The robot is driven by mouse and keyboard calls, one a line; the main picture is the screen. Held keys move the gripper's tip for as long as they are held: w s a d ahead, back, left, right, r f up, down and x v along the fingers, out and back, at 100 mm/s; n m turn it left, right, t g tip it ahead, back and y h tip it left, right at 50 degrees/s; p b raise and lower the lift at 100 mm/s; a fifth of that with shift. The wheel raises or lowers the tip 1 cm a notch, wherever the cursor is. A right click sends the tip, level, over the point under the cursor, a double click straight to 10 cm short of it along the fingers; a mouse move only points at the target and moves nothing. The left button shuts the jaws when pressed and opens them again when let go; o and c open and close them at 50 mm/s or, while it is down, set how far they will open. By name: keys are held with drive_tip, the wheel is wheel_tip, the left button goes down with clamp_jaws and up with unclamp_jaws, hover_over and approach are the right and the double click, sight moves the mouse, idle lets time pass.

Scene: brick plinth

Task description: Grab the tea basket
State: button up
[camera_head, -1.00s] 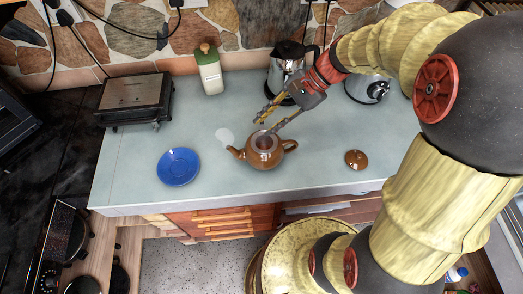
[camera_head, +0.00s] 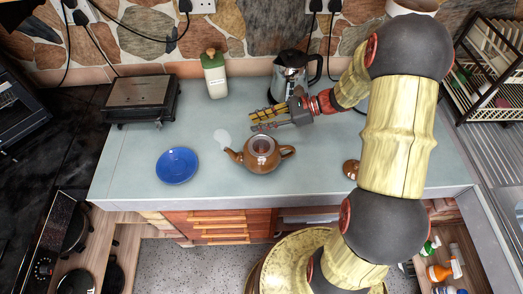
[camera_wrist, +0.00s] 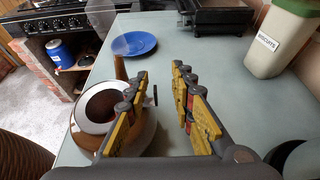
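The brown teapot (camera_head: 246,158) stands on the counter, uncovered. A silvery ring, which looks like the rim of the tea basket (camera_head: 262,144), sits in its mouth; the inside is dark. In the wrist view the teapot (camera_wrist: 143,143) is at the lower left, with the ring (camera_wrist: 82,124) showing around a dark opening. My gripper (camera_head: 252,121) is open and empty, pointing left, just behind the teapot in the head view. In the wrist view its fingers (camera_wrist: 160,72) are apart, and the left finger overlaps the teapot's right side. I cannot tell whether they touch.
A blue plate (camera_head: 177,166) lies left of the teapot. The brown lid (camera_head: 349,169) is to the right, partly behind my arm. A biscuit canister (camera_head: 214,80), a kettle (camera_head: 290,75) and a grill (camera_head: 140,98) stand at the back. A pale translucent patch shows near the spout.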

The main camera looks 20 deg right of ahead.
drive_tip(key=x, duration=0.2)
drive_tip(key=b+x, duration=0.1)
drive_tip(key=x, duration=0.1)
drive_tip(key=shift+s+a+f, duration=0.1)
drive_tip(key=shift+s+f, duration=0.2)
drive_tip(key=shift+c, duration=1.1)
drive_tip(key=c, duration=0.4)
clamp_jaws()
